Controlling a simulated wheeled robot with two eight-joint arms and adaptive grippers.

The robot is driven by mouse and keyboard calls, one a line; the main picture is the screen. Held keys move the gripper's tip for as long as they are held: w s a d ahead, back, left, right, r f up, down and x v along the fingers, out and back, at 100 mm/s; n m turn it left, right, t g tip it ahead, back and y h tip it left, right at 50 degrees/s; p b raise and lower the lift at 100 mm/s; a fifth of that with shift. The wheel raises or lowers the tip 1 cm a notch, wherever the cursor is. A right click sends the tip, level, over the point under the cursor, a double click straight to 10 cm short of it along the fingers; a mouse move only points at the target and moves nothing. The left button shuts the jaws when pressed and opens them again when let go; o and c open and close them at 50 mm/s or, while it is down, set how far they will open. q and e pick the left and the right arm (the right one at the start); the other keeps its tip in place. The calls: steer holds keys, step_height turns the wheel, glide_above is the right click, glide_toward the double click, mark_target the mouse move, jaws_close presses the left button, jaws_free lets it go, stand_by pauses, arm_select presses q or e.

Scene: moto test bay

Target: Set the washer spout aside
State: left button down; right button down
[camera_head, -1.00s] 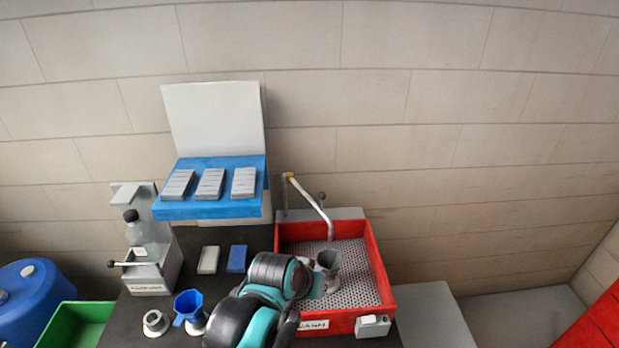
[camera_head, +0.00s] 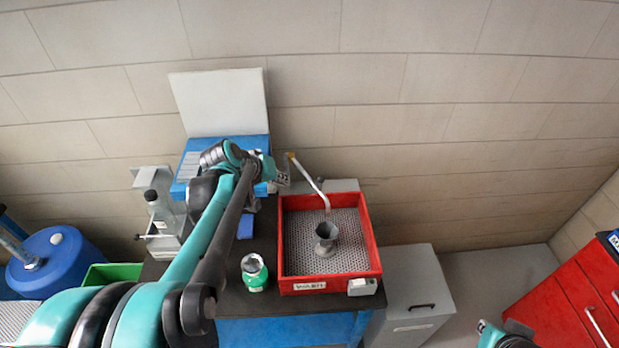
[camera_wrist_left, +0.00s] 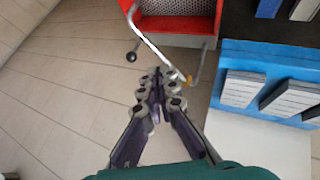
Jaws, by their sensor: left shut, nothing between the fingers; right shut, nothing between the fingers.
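The washer spout (camera_head: 310,182) is a bent metal pipe with a yellow collar at its upper end. It reaches over the red washer tray (camera_head: 330,286), its lower end above a grey flared cup (camera_head: 326,241) on the perforated floor. In the left wrist view the spout (camera_wrist_left: 152,45) slants down to its collar, close to my left fingertips (camera_wrist_left: 160,84). My left gripper (camera_head: 283,178) is shut and empty, just left of the spout; contact cannot be told. A teal and black part of my right arm shows at the bottom right; its fingers are out of view.
A blue shelf (camera_wrist_left: 262,60) with grey blocks stands beside the left gripper, partly hidden by my arm in the head view. A green-and-white jar (camera_head: 254,273) stands left of the tray. A grey cabinet (camera_head: 415,290) stands right; a black-knobbed rod (camera_wrist_left: 131,57) is near the spout.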

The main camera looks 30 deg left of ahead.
arm_select(q)
steer(key=w+d+f, duration=0.3)
steer(key=w+f, duration=0.4)
steer(key=w, duration=0.2)
steer(key=shift+d, duration=0.2)
steer(key=shift+w, duration=0.15)
steer(key=shift+d, duration=0.1)
